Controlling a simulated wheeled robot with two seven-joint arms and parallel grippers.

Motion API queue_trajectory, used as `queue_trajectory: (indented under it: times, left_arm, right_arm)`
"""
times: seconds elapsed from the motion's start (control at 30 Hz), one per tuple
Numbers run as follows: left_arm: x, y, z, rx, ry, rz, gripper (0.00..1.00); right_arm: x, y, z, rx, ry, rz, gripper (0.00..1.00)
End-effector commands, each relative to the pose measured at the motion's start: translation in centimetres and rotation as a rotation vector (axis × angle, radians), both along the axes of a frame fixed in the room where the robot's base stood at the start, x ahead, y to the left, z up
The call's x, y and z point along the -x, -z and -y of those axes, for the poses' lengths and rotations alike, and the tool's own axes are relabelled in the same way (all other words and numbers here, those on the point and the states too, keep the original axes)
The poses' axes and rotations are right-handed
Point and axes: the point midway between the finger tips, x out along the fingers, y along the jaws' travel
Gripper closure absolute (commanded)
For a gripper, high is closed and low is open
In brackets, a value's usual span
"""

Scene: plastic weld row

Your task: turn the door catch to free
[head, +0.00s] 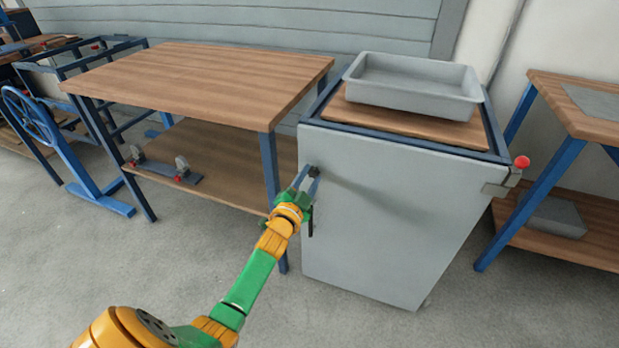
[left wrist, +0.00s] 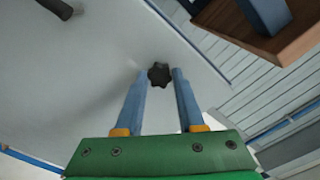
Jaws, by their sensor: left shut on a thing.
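The door catch is a dark star-shaped knob (head: 314,171) near the upper left edge of the grey cabinet door (head: 390,215). In the left wrist view the knob (left wrist: 159,75) sits between the tips of the two blue fingers. My left gripper (head: 307,177) is shut on it, and the fingers partly hide it in the head view. The door lies flat against the cabinet front. My right gripper is in neither view.
A dark bar handle (head: 310,222) is on the door below the knob. A grey tray (head: 415,98) stands on the cabinet top. A red ball knob (head: 522,162) sticks out at the cabinet's right corner. A wooden table (head: 205,80) stands close on the left.

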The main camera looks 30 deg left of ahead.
Motion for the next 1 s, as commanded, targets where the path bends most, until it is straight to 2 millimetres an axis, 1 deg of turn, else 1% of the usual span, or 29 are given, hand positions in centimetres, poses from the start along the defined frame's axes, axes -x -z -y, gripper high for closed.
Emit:
queue_trajectory:
  times: [0.33, 0.37, 0.4, 0.43, 0.47, 0.77, 0.87, 1.0]
  left_arm:
    - [0.0, 0.0, 0.0, 0.004, 0.0, 0.001, 1.0]
    - [0.0, 0.0, 0.0, 0.004, 0.0, 0.001, 0.57]
    - [0.0, 0.0, 0.0, 0.003, 0.0, 0.001, 0.46]
    - [0.0, 0.0, 0.0, 0.003, 0.0, 0.001, 0.38]
    - [0.0, 0.0, 0.0, 0.003, 0.0, 0.001, 0.32]
    - [0.2, 0.0, 0.1, 0.002, 0.0, -0.001, 0.32]
    - [1.9, -0.1, 0.5, 0.003, 0.001, -0.003, 0.32]
    - [4.9, -0.2, 1.2, 0.003, 0.0, -0.002, 0.32]
  right_arm:
    - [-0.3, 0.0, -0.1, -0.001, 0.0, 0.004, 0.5]
    - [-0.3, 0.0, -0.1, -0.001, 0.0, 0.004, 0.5]
    - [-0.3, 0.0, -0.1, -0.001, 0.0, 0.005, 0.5]
    - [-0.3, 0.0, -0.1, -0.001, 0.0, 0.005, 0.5]
    - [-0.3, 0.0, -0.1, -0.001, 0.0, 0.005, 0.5]
    - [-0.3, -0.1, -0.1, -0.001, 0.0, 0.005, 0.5]
    - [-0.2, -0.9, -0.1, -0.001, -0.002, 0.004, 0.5]
    - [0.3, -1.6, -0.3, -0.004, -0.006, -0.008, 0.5]
